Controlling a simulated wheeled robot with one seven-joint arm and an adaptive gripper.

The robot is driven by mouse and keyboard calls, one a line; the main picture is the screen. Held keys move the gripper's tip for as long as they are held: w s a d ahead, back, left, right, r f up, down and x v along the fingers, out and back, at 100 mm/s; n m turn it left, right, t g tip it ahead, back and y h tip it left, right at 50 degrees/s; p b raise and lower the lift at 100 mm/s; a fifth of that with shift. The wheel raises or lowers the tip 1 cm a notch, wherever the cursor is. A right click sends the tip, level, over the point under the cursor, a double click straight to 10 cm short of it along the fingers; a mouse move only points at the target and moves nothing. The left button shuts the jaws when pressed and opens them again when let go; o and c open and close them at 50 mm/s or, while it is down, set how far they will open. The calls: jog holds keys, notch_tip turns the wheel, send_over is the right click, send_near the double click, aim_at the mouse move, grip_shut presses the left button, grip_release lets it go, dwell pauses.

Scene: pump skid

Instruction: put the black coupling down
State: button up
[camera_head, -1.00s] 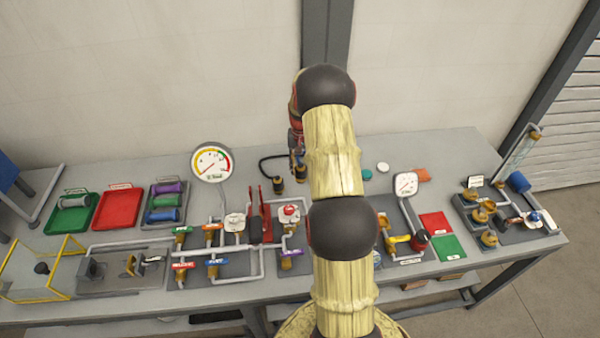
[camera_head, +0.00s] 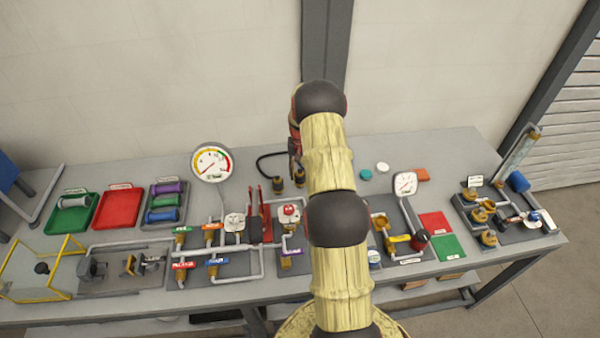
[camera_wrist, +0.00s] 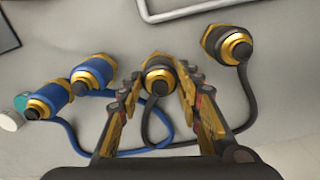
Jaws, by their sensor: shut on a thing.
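A black coupling (camera_wrist: 160,76) with a brass collar and tip sits between my fingertips in the wrist view. My gripper (camera_wrist: 158,84) is shut on it, one finger on each side. In the head view my gripper (camera_head: 295,160) is at the back of the bench, left of my arm, with the held coupling (camera_head: 299,179) below it. A second black coupling (camera_wrist: 231,46) is apart, to the right in the wrist view; a black hose loops between the two. I cannot tell whether the held coupling touches the bench.
Two blue couplings (camera_wrist: 93,73) (camera_wrist: 48,98) with a blue hose lie left of my fingers in the wrist view. The large gauge (camera_head: 211,163) and red-handled piping (camera_head: 266,215) stand nearby. Bare grey bench top (camera_head: 330,165) lies behind the arm.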

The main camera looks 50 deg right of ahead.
jog(key=shift+f, duration=0.2)
jog(key=o, duration=1.3)
jog(key=shift+r, duration=0.1)
jog(key=shift+c, duration=0.2)
jog(key=shift+r, duration=0.1)
